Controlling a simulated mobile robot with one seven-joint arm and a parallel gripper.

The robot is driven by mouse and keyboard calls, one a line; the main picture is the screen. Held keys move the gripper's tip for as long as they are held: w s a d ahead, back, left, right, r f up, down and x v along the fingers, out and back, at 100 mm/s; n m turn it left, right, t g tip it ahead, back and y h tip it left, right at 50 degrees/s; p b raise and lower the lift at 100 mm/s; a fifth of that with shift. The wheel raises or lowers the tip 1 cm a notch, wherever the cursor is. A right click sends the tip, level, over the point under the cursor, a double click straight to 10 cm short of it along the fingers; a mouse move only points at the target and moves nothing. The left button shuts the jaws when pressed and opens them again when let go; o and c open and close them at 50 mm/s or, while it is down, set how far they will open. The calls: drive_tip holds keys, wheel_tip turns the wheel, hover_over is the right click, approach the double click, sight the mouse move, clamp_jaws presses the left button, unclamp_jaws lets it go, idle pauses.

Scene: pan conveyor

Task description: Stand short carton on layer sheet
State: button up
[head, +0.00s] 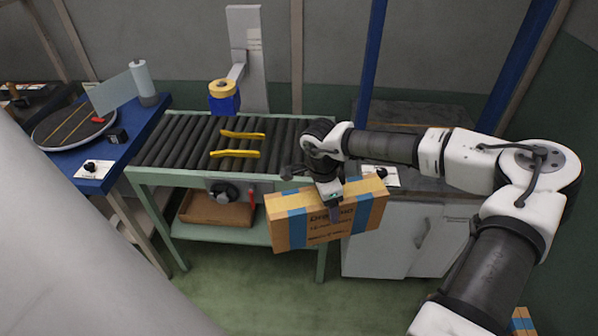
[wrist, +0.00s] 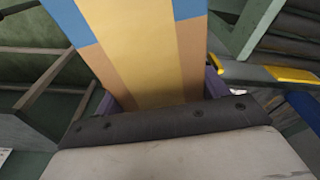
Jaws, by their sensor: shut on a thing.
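A brown cardboard carton (head: 310,229) with blue bands, yellow tape and dark print hangs in the air in front of the conveyor's right end. Its broad printed face is towards the head camera and it is slightly tilted. My gripper (head: 334,207) is shut on the carton from above, with a finger showing against the printed face. In the wrist view the carton (wrist: 140,45) fills the space between the purple fingers of my gripper (wrist: 160,93). I cannot make out a layer sheet for certain in either view.
A roller conveyor (head: 185,144) with yellow guides (head: 236,154) stands behind the carton, with an open cardboard box (head: 215,208) on its lower shelf. A blue table (head: 150,125) is at left and a grey-white cabinet (head: 376,236) at right. Another carton (head: 522,322) shows at lower right.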

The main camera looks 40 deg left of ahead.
drive_tip(key=w+d+f+n, duration=0.2)
drive_tip(key=d+f+n, duration=0.2)
drive_tip(key=d+f, duration=0.7)
drive_tip(key=w+d+f+n+y, duration=0.1)
drive_tip(key=d+f+n, duration=0.3)
drive_tip(key=d+f, duration=0.7)
drive_tip(key=shift+w+d+f, duration=0.3)
drive_tip(key=shift+w+d, duration=0.6)
drive_tip(key=shift+d, duration=1.2)
